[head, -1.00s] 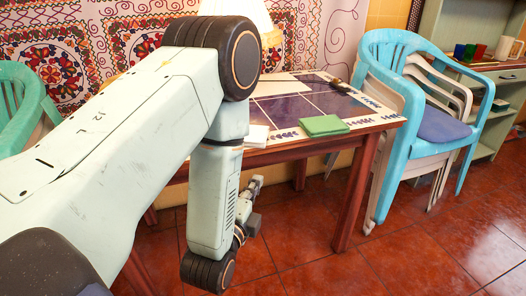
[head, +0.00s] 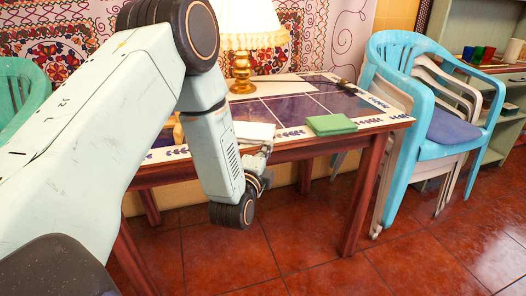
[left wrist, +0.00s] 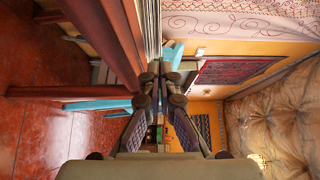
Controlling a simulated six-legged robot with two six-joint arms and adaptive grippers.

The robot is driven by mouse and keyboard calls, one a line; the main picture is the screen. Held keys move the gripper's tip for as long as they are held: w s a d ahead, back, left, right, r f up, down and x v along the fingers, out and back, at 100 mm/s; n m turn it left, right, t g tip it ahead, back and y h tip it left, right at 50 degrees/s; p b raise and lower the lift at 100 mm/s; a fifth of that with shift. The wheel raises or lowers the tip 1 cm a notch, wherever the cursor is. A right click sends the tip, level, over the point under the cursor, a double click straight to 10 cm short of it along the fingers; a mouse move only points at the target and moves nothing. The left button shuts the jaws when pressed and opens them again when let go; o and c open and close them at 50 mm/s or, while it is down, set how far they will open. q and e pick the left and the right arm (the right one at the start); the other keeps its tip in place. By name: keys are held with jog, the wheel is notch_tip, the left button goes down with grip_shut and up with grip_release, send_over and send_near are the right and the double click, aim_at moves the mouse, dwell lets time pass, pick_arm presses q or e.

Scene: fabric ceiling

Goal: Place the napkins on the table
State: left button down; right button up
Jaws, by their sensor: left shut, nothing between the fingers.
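A folded green napkin stack (head: 331,124) lies near the front edge of the table (head: 395,118). A flat white stack (head: 255,132), perhaps napkins, lies left of it at the front edge, partly behind my left arm. My left gripper (head: 266,149) is at the table's front edge, close to the white stack and left of the green one. In the left wrist view its fingers (left wrist: 161,76) are together and empty. Pale layered edges (left wrist: 152,30) show just ahead of them there. I cannot tell whether the gripper touches the stack. My right gripper is not in view.
A lamp (head: 243,45) with a gold base stands at the back of the table. A small dark object (head: 345,85) lies at the back right. Stacked chairs (head: 420,120) stand close on the right. Tiled floor (head: 300,225) is clear in front.

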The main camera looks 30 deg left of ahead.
aim_at(261, 140)
pick_arm(q)
jog(key=shift+w+a, duration=0.4)
jog(key=shift+a, duration=0.35)
jog(key=shift+w+a+r+p, duration=0.15)
jog(key=shift+w+a+p, duration=0.1)
jog(key=shift+a+p, duration=0.25)
jog(key=shift+w+a+p, duration=0.3)
jog(key=shift+a+p, duration=0.05)
jog(key=shift+a, duration=0.2)
jog(key=shift+d, duration=0.1)
